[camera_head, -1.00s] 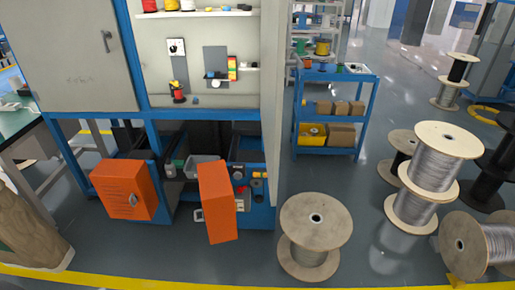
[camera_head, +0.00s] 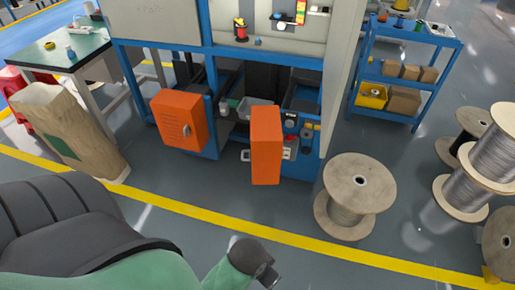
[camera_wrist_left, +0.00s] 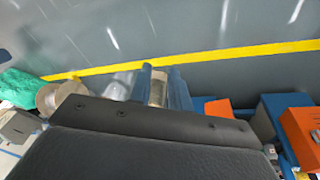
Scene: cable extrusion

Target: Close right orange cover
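The right orange cover (camera_head: 265,145) stands swung out from the blue lower frame of the machine, with the opening showing around it. The left orange cover (camera_head: 180,120) also stands out from the frame, to its left. Orange parts show in the left wrist view at the right edge (camera_wrist_left: 301,136) and near the middle (camera_wrist_left: 218,108); I cannot tell which cover each is. Neither gripper's fingers can be made out in the head view. A large dark surface fills the lower part of the wrist view and hides what is behind it.
A wire spool (camera_head: 356,188) stands just right of the machine. A blue shelf cart (camera_head: 412,68) is behind it. A yellow floor line (camera_head: 215,215) crosses in front. A dark padded shape (camera_head: 60,220) and a green shape with a dark end (camera_head: 232,272) fill the lower left.

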